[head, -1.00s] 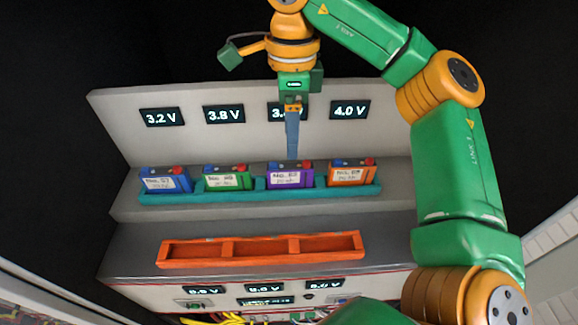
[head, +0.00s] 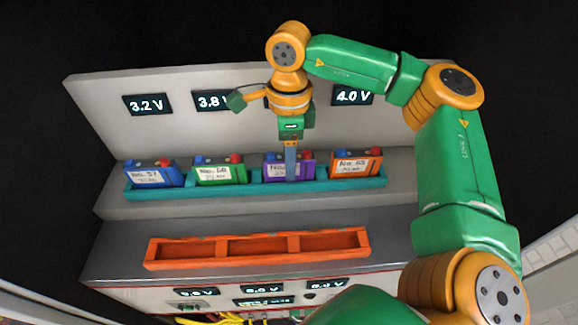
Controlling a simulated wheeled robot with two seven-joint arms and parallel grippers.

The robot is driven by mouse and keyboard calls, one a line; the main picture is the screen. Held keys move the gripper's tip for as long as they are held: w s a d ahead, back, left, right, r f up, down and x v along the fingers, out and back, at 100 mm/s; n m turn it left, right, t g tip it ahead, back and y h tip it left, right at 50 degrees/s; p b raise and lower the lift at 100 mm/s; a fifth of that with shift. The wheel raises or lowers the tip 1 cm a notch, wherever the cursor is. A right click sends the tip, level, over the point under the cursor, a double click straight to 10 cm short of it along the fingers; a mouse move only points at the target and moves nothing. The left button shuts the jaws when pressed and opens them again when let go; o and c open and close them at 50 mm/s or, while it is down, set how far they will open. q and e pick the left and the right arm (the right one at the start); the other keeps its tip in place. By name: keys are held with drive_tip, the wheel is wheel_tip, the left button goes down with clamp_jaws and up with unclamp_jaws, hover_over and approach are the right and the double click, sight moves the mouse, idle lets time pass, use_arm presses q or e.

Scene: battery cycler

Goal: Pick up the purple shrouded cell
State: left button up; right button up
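The purple cell (head: 304,169) stands upright in the teal rack (head: 250,190), third from the left, with a white label and a red and a blue terminal on top. My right gripper (head: 291,178) points down at it. Its grey fingers overlap the front of the cell and hide part of the label. The fingers look like one narrow strip from here, so their opening and any contact with the cell cannot be told. My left gripper does not show.
An empty orange tray (head: 226,246) with three compartments lies in front. Voltage displays line the back panel (head: 180,80).

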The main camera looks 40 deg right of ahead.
clamp_jaws()
idle(1.3)
